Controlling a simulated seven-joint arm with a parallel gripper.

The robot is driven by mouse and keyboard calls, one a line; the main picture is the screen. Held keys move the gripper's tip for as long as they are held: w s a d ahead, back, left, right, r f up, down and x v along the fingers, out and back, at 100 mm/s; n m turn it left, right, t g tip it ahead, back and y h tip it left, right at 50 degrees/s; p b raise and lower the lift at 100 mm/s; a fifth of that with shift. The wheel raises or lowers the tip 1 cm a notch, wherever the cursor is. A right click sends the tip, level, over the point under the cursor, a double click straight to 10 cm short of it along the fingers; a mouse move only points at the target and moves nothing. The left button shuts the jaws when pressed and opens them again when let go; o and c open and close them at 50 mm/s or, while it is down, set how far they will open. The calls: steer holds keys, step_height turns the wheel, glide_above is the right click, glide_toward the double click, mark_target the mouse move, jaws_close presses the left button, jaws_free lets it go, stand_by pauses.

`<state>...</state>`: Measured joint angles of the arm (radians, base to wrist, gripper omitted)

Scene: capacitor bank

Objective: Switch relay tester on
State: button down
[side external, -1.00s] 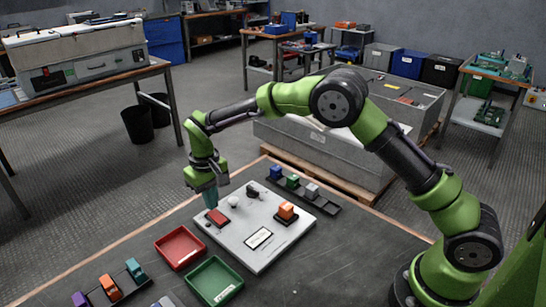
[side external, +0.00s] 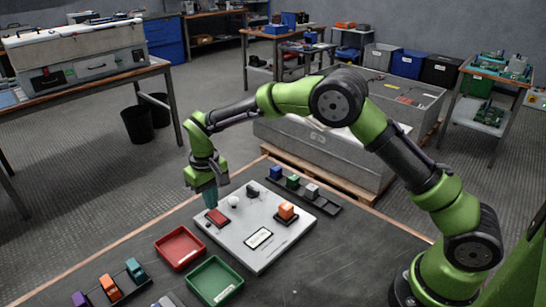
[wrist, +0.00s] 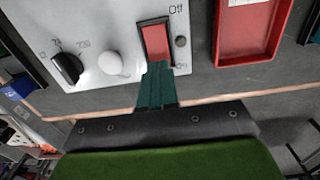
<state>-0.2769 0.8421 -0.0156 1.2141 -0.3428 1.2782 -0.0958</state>
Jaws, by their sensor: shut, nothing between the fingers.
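The relay tester is a light grey panel (side external: 240,252) lying on the dark table. It carries a red rocker switch (side external: 218,217), which also shows in the wrist view (wrist: 156,40) between the labels "Off" and "On". My gripper (side external: 211,205) is shut and empty, pointing down at the switch's end. In the wrist view its teal fingertips (wrist: 158,70) are at the "On" end of the switch and hide that end. I cannot tell whether they touch it or which way the rocker is tilted.
A red tray (side external: 160,244) and a green tray (side external: 194,285) lie in front. Coloured blocks sit on a rail (side external: 325,204) behind.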

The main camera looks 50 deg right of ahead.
mark_target(219, 216)
steer(key=shift+f, duration=1.15)
stand_by(0.6)
steer(key=shift+r, duration=3.55)
steer(key=shift+w, duration=0.1)
steer(key=shift+s+d+f, duration=0.1)
steer(key=shift+s+f, duration=0.15)
steer(key=shift+s, duration=0.35)
steer(key=shift+s+d+f, duration=0.1)
steer(key=shift+s+f, duration=0.1)
steer(key=shift+s, duration=0.35)
steer(key=s+d+r+m+t, duration=0.1)
steer(key=s+d+r+t, duration=0.1)
steer(key=s+r, duration=0.3)
steer(key=s+d+r+m+t+y, duration=0.1)
steer(key=s+d+r, duration=0.4)
steer(key=s, duration=0.7)
steer(key=s+d+r+m+t+y, duration=0.1)
steer(key=s+d+r+m+t, duration=0.1)
steer(key=s, duration=0.7)
step_height(219, 216, up, 3)
steer(key=shift+d+r+t, duration=0.2)
steer(key=shift+d+t, duration=0.55)
steer(key=shift+t, duration=0.35)
